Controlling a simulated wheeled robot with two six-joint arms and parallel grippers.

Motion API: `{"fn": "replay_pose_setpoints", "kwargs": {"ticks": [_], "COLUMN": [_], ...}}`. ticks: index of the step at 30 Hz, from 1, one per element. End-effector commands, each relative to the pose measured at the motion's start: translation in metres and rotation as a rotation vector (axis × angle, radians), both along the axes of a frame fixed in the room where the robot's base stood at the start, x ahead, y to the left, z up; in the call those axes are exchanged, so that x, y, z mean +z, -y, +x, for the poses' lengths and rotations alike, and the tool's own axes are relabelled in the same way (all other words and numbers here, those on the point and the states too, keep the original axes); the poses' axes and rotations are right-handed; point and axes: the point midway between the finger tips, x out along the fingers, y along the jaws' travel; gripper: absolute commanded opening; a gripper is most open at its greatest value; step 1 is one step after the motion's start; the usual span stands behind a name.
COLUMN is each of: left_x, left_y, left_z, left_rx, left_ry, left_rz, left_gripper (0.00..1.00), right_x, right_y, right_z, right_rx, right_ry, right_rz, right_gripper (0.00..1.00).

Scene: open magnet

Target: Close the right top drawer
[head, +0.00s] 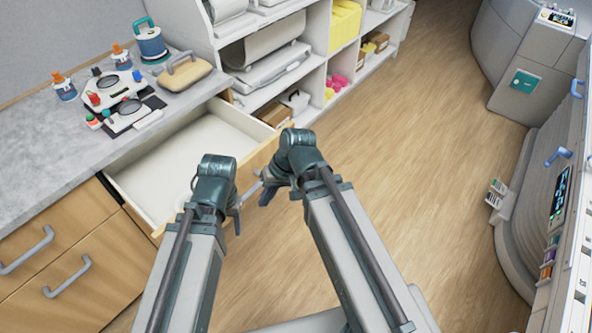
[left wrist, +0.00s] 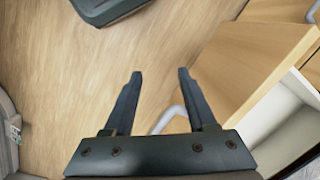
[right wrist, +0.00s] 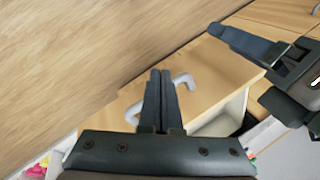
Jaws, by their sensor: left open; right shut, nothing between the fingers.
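The top drawer (head: 165,165) is pulled out from under the grey counter, with its white inside bare. Its wooden front (head: 268,150) also shows in the left wrist view (left wrist: 245,60) and the right wrist view (right wrist: 215,65). Its grey bar handle (right wrist: 183,78) is partly hidden by my right gripper's fingers. My right gripper (right wrist: 160,72) is shut and empty, in front of the drawer front near the handle. My left gripper (left wrist: 160,74) is open and empty beside the front; the handle (left wrist: 166,118) shows between its fingers. I cannot tell whether either gripper touches anything.
Shut wooden drawers (head: 70,265) are at the lower left. The counter (head: 40,150) holds bottles, a tan-lidded case (head: 185,75) and small devices. Open shelves (head: 300,60) stand behind. A large grey machine (head: 540,150) is at the right. The wooden floor (head: 420,160) between is clear.

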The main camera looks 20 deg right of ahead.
Motion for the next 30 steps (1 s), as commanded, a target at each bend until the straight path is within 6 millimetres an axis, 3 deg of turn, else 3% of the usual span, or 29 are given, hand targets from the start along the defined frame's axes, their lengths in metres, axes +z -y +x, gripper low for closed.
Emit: {"fn": "replay_pose_setpoints", "kwargs": {"ticks": [1,8,12,17,24,30], "left_x": [-0.036,-0.112,-0.158,-0.211,-0.286,-0.326], "left_y": [0.000,0.000,-0.001,-0.001,-0.001,-0.001], "left_z": [0.000,0.000,0.000,0.001,0.001,0.001], "left_rx": [0.000,-0.002,-0.003,-0.004,-0.005,-0.007], "left_ry": [0.000,0.001,0.002,0.002,0.002,0.003], "left_rz": [0.001,0.002,0.002,0.003,0.005,0.006], "left_gripper": [0.57,0.57,0.57,0.57,0.57,0.57], "right_x": [-0.031,-0.074,-0.094,-0.113,-0.134,-0.139], "right_y": [0.004,0.023,0.044,0.078,0.148,0.199], "right_z": [0.009,0.047,0.071,0.096,0.124,0.131], "right_rx": [-0.040,-0.220,-0.335,-0.467,-0.663,-0.777], "right_ry": [0.010,0.078,0.134,0.208,0.339,0.428], "right_rz": [0.053,0.317,0.473,0.648,0.900,1.049], "right_gripper": [0.00,0.00,0.00,0.00,0.00,0.00]}}
